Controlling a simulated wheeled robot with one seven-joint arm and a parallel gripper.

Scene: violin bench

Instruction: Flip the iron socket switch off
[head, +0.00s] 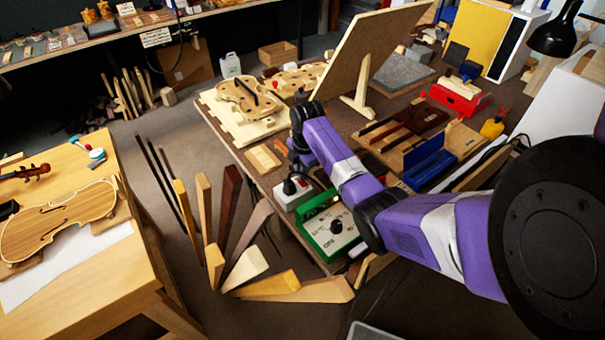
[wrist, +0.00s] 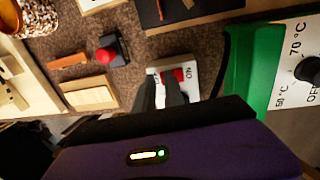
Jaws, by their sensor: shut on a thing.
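The iron socket (head: 303,198) is a white box at the bench's near edge, beside a green-framed control box (head: 323,226). In the wrist view the white socket (wrist: 199,76) has a red switch (wrist: 179,75) and an ON label on its right side. The left label is partly hidden by a finger. In the head view, my gripper (head: 291,186) is a small dark shape over the socket.
A red button on a black base (wrist: 110,50) stands left of the socket in the wrist view, near an orange block (wrist: 67,61) and a wooden block (wrist: 88,93). The green control box (wrist: 247,70) stands close on the right. Violin parts (head: 248,98) lie farther back.

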